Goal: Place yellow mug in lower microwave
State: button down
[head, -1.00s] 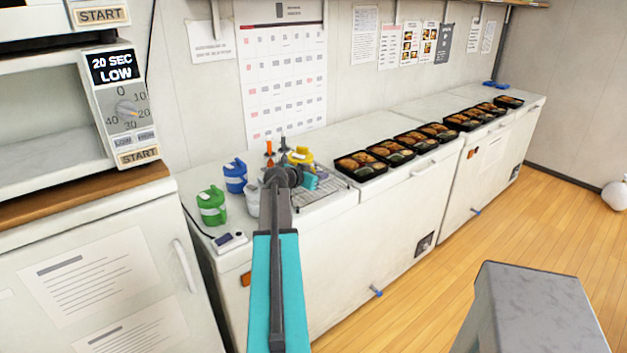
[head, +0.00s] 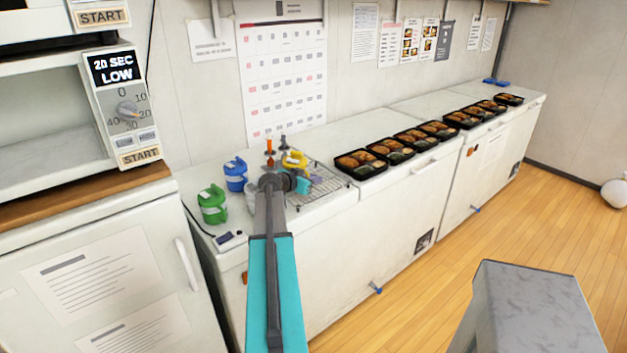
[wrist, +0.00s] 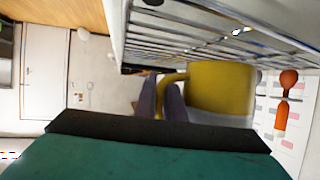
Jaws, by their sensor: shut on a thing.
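The yellow mug (head: 295,161) is at the rack on the left end of the white counter, partly hidden by my arm. In the wrist view the yellow mug (wrist: 222,88) shows large, with its handle at my fingers. My gripper (wrist: 161,92) is shut on the handle. The fingertips are hidden behind my wrist in the head view. Whether the mug touches the rack is hard to tell. The lower microwave (head: 126,100) stands at the left on a wooden board, its cavity open and empty where visible, its display reading 20 SEC LOW.
A wire rack (head: 325,187) lies under the mug's area. A blue mug (head: 235,176) and a green mug (head: 212,206) stand left of my arm. An orange-topped bottle (head: 269,147) is behind. Several bento trays (head: 361,164) line the counter to the right. An upper microwave (head: 100,17) is above.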

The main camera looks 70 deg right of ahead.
jog(key=shift+f+b, duration=0.3)
jog(key=shift+b, duration=0.15)
dwell(0.3)
jog(key=c, duration=1.8)
grip_release()
jog(key=shift+c, duration=0.2)
jog(key=shift+r+p, duration=0.15)
jog(key=shift+p, duration=0.95)
jog(key=shift+f+b+v, duration=0.25)
jog(key=shift+b+v, duration=0.5)
jog(key=shift+v, duration=0.55)
jog(key=b+v, duration=0.3)
jog(key=v, duration=0.8)
jog(key=shift+w, duration=0.2)
jog(key=shift+o, duration=0.2)
